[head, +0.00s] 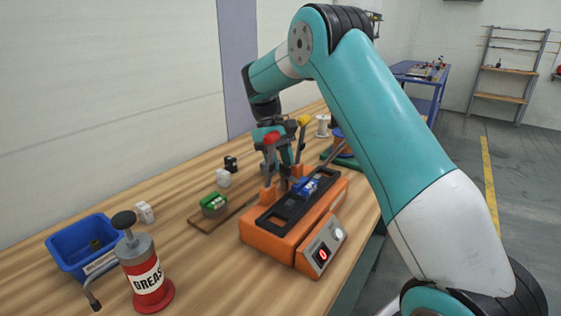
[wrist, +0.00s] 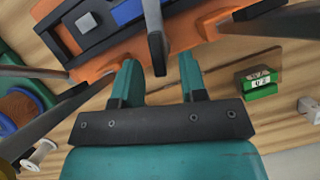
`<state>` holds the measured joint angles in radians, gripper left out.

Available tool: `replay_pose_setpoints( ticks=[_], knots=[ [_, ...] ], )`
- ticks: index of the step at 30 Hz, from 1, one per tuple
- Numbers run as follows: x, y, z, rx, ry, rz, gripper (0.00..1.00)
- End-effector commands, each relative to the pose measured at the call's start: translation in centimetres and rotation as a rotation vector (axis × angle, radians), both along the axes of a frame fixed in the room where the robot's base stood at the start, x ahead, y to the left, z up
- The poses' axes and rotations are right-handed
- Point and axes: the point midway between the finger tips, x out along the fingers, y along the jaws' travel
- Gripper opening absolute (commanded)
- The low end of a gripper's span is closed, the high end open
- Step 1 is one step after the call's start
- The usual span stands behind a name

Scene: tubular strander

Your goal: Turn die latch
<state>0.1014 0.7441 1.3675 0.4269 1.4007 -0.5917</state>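The orange machine (head: 275,234) stands on the wooden bench, with a black slotted top plate (head: 277,214) and a blue block (head: 308,186) on it. Upright dark levers rise from it; one has a red knob (head: 271,138), another a yellow knob (head: 304,120). Which part is the die latch is not clear. My gripper (wrist: 160,75) is open, its two teal fingers apart. A grey lever (wrist: 156,45) reaches into the view between and above the fingertips; I cannot tell if they touch it. In the head view, the levers partly hide my gripper at the machine's far end.
A green block (head: 214,205) sits on a wooden strip left of the machine. A blue bin (head: 84,266) and a red grease can (head: 148,280) stand front left. White spools (head: 323,126) and a blue spool lie beyond. Bench between bin and machine is mostly clear.

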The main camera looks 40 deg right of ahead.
Motion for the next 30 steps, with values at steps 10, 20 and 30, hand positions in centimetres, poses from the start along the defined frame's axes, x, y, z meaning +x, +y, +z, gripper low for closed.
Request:
replay_pose_setpoints(
  ticks=[10,20,30],
  knots=[
    [0.2,0.0,0.6,0.0,0.0,0.002,0.38],
    [2.1,0.2,5.9,-0.001,0.001,0.001,0.38],
    [3.7,0.3,9.9,0.002,0.002,0.001,0.38]
  ],
)
